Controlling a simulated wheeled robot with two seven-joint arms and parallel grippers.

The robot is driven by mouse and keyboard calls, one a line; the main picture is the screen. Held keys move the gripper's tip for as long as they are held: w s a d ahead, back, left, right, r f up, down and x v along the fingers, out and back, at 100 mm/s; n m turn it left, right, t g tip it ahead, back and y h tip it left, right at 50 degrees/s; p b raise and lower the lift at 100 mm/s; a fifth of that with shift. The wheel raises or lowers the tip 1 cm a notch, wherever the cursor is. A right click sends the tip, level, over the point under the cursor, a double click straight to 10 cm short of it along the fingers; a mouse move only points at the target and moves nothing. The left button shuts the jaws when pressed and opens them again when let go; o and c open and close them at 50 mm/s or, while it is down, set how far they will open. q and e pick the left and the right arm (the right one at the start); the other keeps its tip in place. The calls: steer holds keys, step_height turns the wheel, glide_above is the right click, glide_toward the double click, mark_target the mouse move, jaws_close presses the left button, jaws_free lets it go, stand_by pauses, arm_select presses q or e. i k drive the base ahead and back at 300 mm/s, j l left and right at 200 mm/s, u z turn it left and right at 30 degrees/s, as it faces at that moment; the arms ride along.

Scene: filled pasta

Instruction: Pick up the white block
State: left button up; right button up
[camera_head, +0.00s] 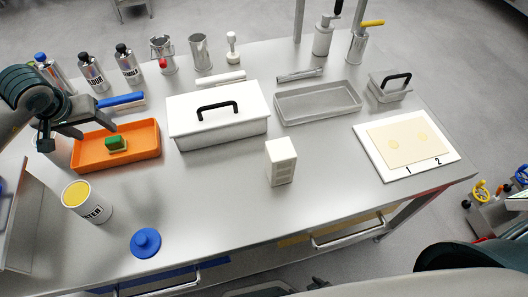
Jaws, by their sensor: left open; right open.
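The white block (281,163) stands upright on the steel table, near the middle front. Its front face has grooves or slots. Nothing touches it. My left gripper (62,143) is open and empty above the left end of the orange tray, well to the left of the block. My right arm shows only as a dark rounded part at the lower right edge; its gripper is out of view.
A white lidded box (219,115) stands behind the block. An orange tray (150,152) with a green-topped sponge (117,143), a yellow-filled container (86,200) and a blue lid (146,242) are left. A grey tray (318,102) and white board (375,165) are right. Table around the block is clear.

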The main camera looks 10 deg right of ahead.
mark_target(280, 156)
steer(key=k+l+z, duration=0.3)
steer(key=l, duration=0.35)
steer(key=k+l+z, duration=0.15)
steer(key=k+l, duration=0.15)
